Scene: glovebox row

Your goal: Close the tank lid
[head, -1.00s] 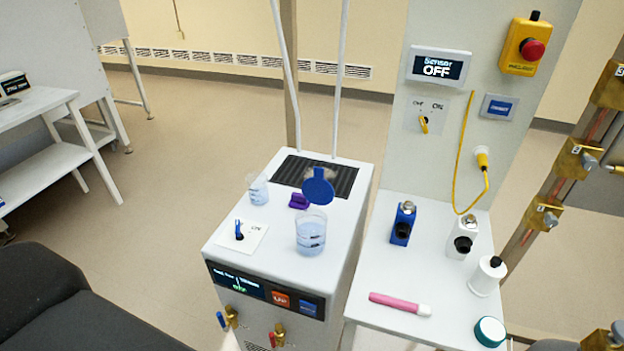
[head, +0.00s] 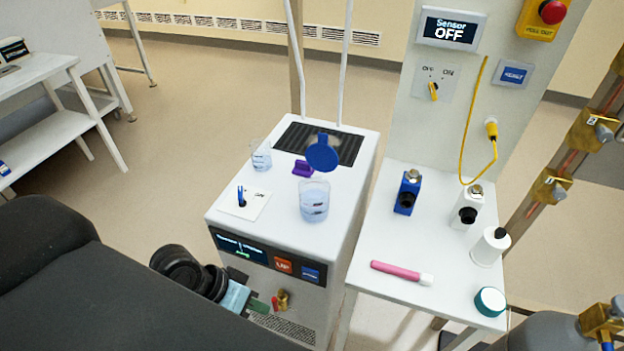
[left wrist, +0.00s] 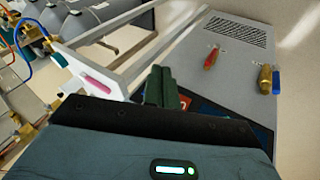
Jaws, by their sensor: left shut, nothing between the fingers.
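The blue round lid (head: 322,153) stands raised and tilted above the top of the white chiller unit (head: 345,185), near the dark grille. The opening below it is hidden, partly behind a beaker (head: 314,202). My left gripper (head: 262,306) is low in front of the chiller's front panel, well below the lid and close to a brass valve with a red handle (head: 282,301). Its green fingers (left wrist: 161,87) are together and empty in the left wrist view, in front of the chiller face; the lid is not seen there. My right gripper is not in view.
On the chiller's top are a smaller beaker (head: 261,155), a purple piece (head: 303,168) and a blue-handled switch plate (head: 243,203). A white side table (head: 400,245) at the right holds bottles and a pink marker (head: 401,272). Two pale pipes rise behind the grille.

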